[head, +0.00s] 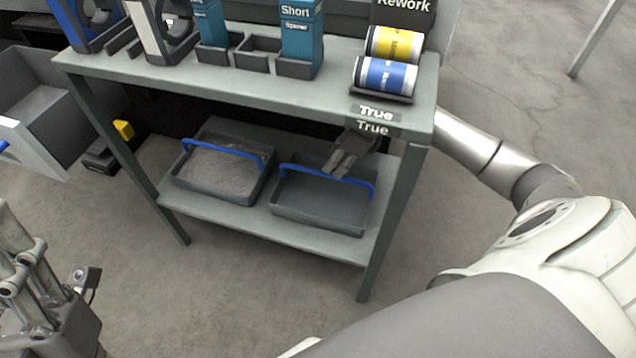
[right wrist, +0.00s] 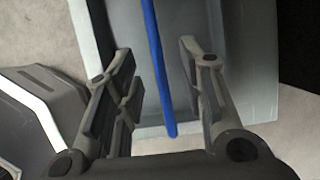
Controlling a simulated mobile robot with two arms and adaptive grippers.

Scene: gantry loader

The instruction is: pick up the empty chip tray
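Two dark grey trays with blue handles stand on the lower shelf. The right tray (head: 318,205) has a bare floor and looks empty. The left tray (head: 217,172) holds a grey, rough-looking layer. My right gripper (head: 345,160) reaches in under the tabletop to the blue handle of the right tray. In the right wrist view, my right gripper (right wrist: 160,75) is open, with the blue handle (right wrist: 157,60) between its fingers and a gap on both sides. My left gripper (head: 25,265) is at the lower left, away from the trays; its opening is unclear.
The tabletop (head: 200,75) sits close above my right gripper. It carries blue holders (head: 300,40), a yellow can (head: 393,44) and a blue can (head: 385,76). Table legs (head: 392,220) flank the shelf. A grey bin (head: 60,125) stands left. The floor in front is clear.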

